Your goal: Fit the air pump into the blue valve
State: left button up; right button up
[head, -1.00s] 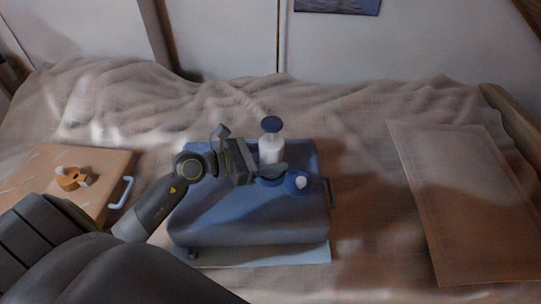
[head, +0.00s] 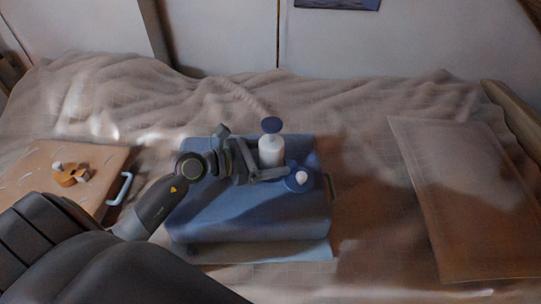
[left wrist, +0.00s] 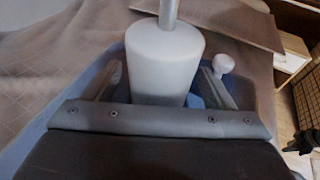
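The air pump (head: 271,152) is a white cylinder with a dark blue top. It stands upright on the blue cushion-like block (head: 240,215), near its back edge. My left gripper (head: 262,165) is open around the pump's lower part. In the left wrist view the pump (left wrist: 165,62) is between the two spread fingers (left wrist: 162,88), with a gap on each side. The pump's foot is hidden, so I cannot tell how it sits in a valve. A blue round fitting with a white knob (head: 300,180) is just right of it. My right gripper is not in view.
A wooden board (head: 90,180) with a light handle and a small orange object (head: 70,176) lies at the left. A flat brown panel (head: 465,200) lies at the right. The beige bedcover between panel and block is clear. A wall stands behind.

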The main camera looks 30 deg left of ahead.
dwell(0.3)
pick_arm(q)
jog(key=v, duration=0.8)
jog(key=shift+s+a, duration=0.25)
jog(key=shift+s, duration=0.1)
jog(key=shift+b+v, duration=0.4)
jog(key=shift+v, duration=0.8)
jog(key=shift+s+a+r, duration=0.1)
jog(key=shift+s+a, duration=0.1)
jog(key=shift+s+a+r+p, duration=0.1)
jog(key=shift+s+r+p, duration=0.1)
jog(key=shift+p, duration=0.3)
jog(key=shift+p+v, duration=0.9)
jog(key=shift+v, duration=0.15)
jog(key=p+v, duration=0.3)
jog(key=p, duration=0.3)
